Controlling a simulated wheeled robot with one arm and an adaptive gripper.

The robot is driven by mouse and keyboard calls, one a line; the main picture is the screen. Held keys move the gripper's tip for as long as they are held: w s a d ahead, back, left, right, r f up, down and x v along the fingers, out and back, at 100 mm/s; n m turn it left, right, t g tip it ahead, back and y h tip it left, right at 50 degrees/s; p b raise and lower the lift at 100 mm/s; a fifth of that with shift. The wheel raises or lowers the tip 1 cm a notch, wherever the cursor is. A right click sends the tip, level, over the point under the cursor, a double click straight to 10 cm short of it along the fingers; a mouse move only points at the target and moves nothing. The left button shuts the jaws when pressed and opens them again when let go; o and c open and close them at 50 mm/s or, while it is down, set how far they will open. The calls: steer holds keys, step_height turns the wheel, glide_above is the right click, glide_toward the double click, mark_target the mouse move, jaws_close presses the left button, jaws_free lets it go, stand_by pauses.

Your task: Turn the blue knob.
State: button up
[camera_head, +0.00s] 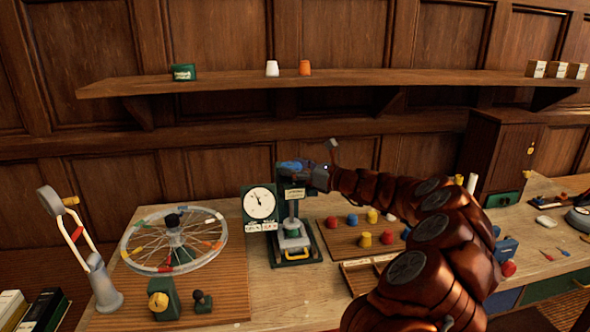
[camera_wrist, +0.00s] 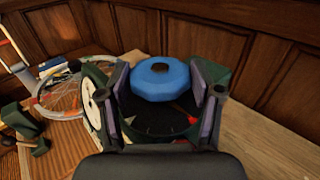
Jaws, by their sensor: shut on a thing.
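The blue knob (camera_wrist: 160,78) is a faceted disc with a dark centre on top of a dark green device. In the wrist view it sits between the two finger pads of my gripper (camera_wrist: 162,85). The pads are at its left and right sides, and the gripper is shut on it. In the head view the knob (camera_head: 290,166) shows at the top of the device, just left of my gripper (camera_head: 302,172), which covers part of it. A white dial with a dark needle (camera_head: 260,203) is on the device's left side.
A board with red, yellow and blue pegs (camera_head: 365,239) lies right of the device. A shelf (camera_head: 430,77) with small items runs along the wall above. A wooden cabinet (camera_head: 497,150) stands at right.

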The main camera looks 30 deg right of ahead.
steer(key=shift+h, duration=0.3)
steer(key=o, duration=1.1)
steer(key=shift+s, duration=0.1)
steer(key=v, duration=1.2)
steer(key=shift+f, duration=0.15)
steer(key=shift+a, duration=0.1)
